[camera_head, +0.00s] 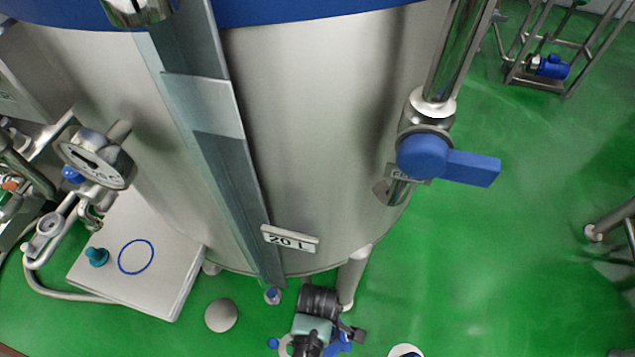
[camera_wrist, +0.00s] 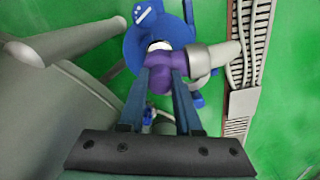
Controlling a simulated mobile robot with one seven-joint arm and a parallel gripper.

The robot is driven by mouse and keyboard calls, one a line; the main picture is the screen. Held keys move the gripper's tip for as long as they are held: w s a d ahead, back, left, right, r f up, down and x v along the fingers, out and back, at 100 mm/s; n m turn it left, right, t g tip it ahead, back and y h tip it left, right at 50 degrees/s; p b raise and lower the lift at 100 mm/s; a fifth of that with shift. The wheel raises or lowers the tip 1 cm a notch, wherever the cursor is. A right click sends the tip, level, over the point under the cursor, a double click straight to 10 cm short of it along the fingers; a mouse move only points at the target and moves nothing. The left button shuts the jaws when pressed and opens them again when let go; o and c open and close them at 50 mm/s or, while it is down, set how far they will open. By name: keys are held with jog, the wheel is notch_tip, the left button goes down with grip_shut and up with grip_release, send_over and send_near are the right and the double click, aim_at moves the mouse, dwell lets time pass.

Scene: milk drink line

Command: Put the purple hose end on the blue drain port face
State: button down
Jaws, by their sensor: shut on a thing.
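My gripper (camera_wrist: 165,64) is shut on the purple hose end (camera_wrist: 160,76) in the wrist view, with one finger on each side. A pale grey hose piece (camera_wrist: 216,58) runs from the purple part to the right. A blue round face (camera_wrist: 138,48), which looks like the drain port, lies directly behind and above the hose end. A white ring shows between the purple part and the blue. I cannot tell whether they touch. In the head view my wrist (camera_head: 316,318) is low in front of the tank, and the hose end is not clearly visible there.
A large steel tank (camera_head: 310,130) with a 20 L plate (camera_head: 290,238) fills the head view. A blue valve handle (camera_head: 450,162) sticks out at its right. A white box (camera_head: 165,285) stands at lower left. Green floor (camera_head: 480,270) is open at right. A ribbed strip (camera_wrist: 250,50) runs beside the hose.

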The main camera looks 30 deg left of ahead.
jog(key=shift+f, duration=0.5)
jog(key=c, duration=0.6)
grip_release()
jog(key=shift+f, duration=0.15)
notch_tip(320, 180, up, 11)
jog(key=shift+r+p, duration=0.2)
jog(key=shift+p, duration=0.6)
jog(key=shift+r, duration=0.45)
